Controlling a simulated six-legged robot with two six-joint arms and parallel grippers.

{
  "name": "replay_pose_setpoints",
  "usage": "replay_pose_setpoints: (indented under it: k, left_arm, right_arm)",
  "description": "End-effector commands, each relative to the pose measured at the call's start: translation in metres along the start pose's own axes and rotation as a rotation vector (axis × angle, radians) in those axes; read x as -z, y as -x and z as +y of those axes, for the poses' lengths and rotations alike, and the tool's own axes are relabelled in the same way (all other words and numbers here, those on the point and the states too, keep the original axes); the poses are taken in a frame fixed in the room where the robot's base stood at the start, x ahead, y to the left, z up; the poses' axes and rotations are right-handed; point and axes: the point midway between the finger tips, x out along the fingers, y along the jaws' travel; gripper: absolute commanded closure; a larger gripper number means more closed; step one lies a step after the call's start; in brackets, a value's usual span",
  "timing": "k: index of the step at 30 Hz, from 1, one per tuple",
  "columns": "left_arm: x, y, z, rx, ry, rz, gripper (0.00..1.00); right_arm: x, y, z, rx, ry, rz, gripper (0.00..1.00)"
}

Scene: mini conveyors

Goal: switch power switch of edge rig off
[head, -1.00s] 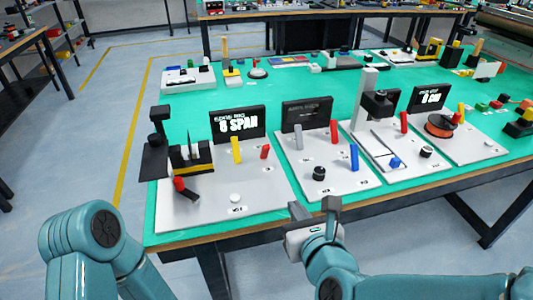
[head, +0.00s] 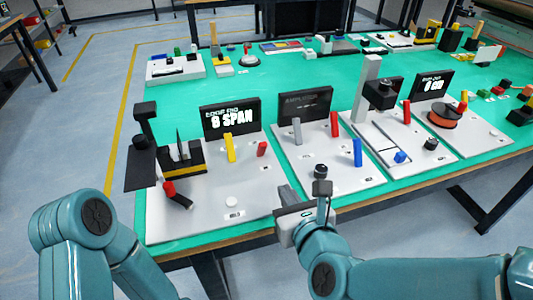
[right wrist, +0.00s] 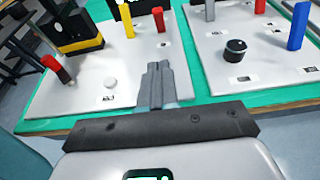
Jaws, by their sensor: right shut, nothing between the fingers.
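The edge rig is the leftmost light grey panel (head: 205,222), with a dark display (head: 229,118) reading "EDGE RIG" at its back. It carries a yellow lever (head: 229,148), a red lever (head: 262,149), a white round button (head: 231,202) and a red-tipped black lever (head: 170,189) tilted at the left. Labels are too small to tell which is the power switch. My right gripper (head: 286,192) is shut and empty at the panel's front right corner, apart from the levers. The right wrist view shows its closed fingers (right wrist: 157,80) right of the white button (right wrist: 110,83). My left gripper is out of view.
A black-and-yellow block (head: 184,158) and a black post device (head: 145,140) stand at the panel's left. The neighbouring panel (head: 340,182) to the right has a black knob (head: 320,171) and blue lever (head: 357,153).

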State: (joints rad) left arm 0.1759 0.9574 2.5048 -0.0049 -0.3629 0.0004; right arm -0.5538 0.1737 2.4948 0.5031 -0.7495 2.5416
Motion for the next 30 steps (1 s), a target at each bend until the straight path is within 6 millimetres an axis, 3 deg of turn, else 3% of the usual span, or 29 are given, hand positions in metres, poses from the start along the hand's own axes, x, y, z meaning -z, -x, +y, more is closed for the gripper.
replay_pose_setpoints:
  k: [7, 19, 22, 30]
  left_arm:
    - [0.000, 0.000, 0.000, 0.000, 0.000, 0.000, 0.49]
    - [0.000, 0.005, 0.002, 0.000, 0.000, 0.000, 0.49]
    - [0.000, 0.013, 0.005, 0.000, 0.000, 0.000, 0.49]
    - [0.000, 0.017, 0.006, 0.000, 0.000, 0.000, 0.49]
  right_arm:
    - [0.001, -0.021, 0.000, 0.001, 0.000, 0.003, 1.00]
    - [-0.001, -0.108, 0.000, 0.001, 0.000, 0.002, 1.00]
    - [-0.018, -0.117, 0.000, 0.001, -0.001, -0.002, 1.00]
    - [-0.029, -0.132, 0.000, 0.000, 0.000, 0.001, 1.00]
